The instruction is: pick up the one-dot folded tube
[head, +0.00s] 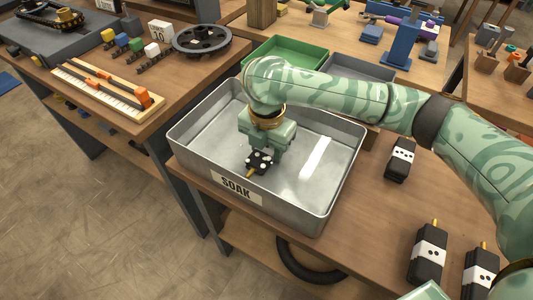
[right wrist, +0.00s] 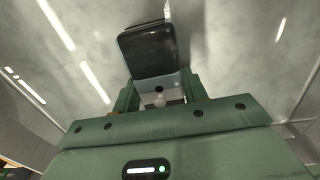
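My right gripper (head: 265,150) reaches down into the metal tray marked SOAK (head: 190,152). It is shut on a black folded tube (head: 258,163) with white marks and a brass tip. In the right wrist view the tube (right wrist: 148,50) sits between the fingers (right wrist: 160,92). Its white band shows one black dot there, and the fingers hide part of the band. I cannot tell whether the tube touches the tray floor. My left gripper is not in view.
A green bin (head: 285,52) and a grey bin (head: 358,68) lie behind the tray.

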